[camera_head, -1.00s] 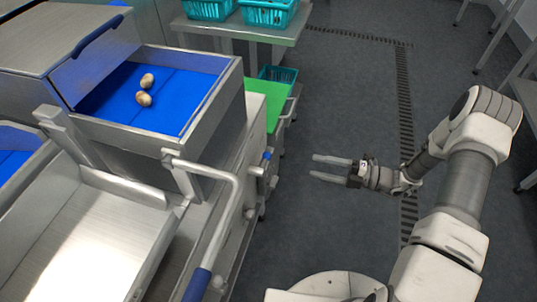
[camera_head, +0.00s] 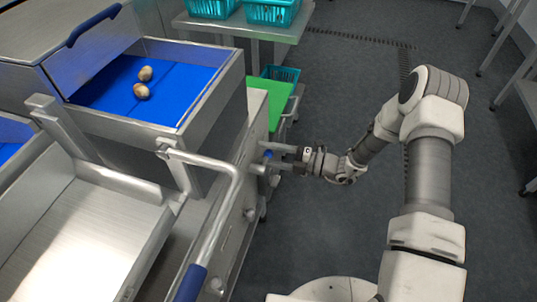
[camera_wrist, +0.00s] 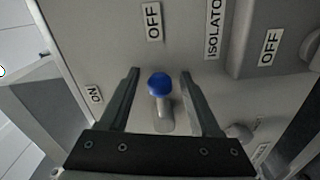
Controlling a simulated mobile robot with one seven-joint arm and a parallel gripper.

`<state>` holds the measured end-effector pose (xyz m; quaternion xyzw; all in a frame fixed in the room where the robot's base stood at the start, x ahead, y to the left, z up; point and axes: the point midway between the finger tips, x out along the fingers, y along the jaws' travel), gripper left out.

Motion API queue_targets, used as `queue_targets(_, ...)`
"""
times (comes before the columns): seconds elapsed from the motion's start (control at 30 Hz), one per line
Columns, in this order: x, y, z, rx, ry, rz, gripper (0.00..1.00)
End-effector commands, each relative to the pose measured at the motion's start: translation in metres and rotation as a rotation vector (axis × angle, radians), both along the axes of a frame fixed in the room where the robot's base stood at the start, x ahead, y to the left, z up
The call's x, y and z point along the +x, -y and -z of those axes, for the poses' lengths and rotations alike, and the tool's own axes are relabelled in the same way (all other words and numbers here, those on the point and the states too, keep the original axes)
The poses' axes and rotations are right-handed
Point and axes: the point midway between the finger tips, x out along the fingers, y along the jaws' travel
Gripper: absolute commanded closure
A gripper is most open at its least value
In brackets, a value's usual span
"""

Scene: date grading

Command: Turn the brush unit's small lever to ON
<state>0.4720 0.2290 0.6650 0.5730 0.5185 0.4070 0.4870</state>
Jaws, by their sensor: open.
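The small lever (camera_wrist: 164,116) has a blue end (camera_wrist: 159,84) and sits on a grey panel in the wrist view. Its blue end points towards the upper OFF label (camera_wrist: 153,20); the ON label (camera_wrist: 94,93) is to the left. My gripper (camera_head: 262,157) is open at the machine's side face in the head view. In the wrist view one finger is on each side of the lever, with gaps showing. A bit of blue (camera_head: 268,154) shows between the fingers in the head view.
An ISOLATOR label (camera_wrist: 214,28) and a second OFF label (camera_wrist: 270,47) are to the right on the panel. A bent rail with a blue grip (camera_head: 192,283) stands nearby in front. A blue-lined tray (camera_head: 190,75) holds two dates.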

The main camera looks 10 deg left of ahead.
Motion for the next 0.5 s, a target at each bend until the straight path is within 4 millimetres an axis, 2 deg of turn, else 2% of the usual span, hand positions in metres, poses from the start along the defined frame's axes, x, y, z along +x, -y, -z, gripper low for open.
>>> queue_targets(0.2,0.0001,-0.0005,-0.0003,0.0,0.0,0.0,0.36)
queue_targets(0.27,0.0001,-0.0005,-0.0004,0.0,0.0,0.0,0.45)
queue_targets(0.5,0.0001,-0.0003,-0.0003,0.001,0.0,0.0,0.88)
